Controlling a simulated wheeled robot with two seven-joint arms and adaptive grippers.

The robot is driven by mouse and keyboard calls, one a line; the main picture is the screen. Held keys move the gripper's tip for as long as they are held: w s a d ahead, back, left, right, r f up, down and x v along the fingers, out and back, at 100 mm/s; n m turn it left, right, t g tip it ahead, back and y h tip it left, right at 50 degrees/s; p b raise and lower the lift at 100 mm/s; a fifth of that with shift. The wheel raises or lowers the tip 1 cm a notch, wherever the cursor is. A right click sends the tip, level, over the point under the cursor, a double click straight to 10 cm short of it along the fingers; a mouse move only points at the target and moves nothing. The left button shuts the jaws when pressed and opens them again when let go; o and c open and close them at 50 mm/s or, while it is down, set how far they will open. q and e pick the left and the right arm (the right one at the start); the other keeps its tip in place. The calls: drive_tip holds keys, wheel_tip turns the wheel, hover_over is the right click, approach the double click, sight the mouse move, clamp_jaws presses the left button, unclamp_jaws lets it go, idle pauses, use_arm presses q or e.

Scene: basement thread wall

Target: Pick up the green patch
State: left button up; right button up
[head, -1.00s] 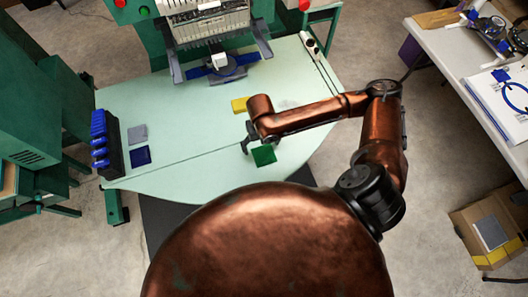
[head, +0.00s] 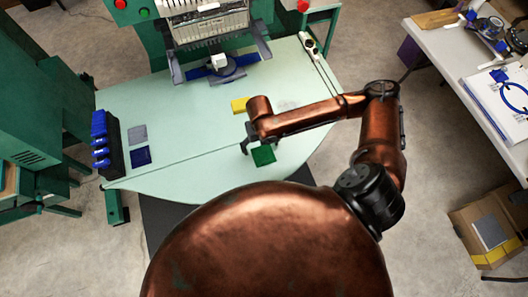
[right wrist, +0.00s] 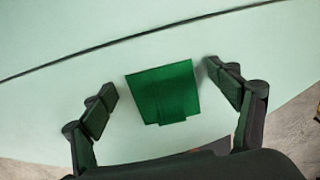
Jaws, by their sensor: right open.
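The green patch (head: 263,155) lies flat on the pale green table near its front edge. In the right wrist view the patch (right wrist: 163,92) shows between the two fingers, with a gap on each side. My right gripper (right wrist: 161,82) is open and empty, and its fingertips point at the table on either side of the patch. In the head view the right gripper (head: 250,144) sits at the patch's left side, partly hidden by its own arm. I cannot tell how high the fingertips are above the table. My left gripper is not in view.
A yellow patch (head: 240,104) lies just behind the right gripper. Grey (head: 138,134) and blue (head: 141,156) patches lie at the left beside a black rack (head: 107,147) with blue parts. The embroidery machine (head: 211,30) stands at the back. The table's middle is clear.

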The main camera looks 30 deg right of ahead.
drive_tip(key=shift+c, duration=0.3)
drive_tip(key=c, duration=0.8)
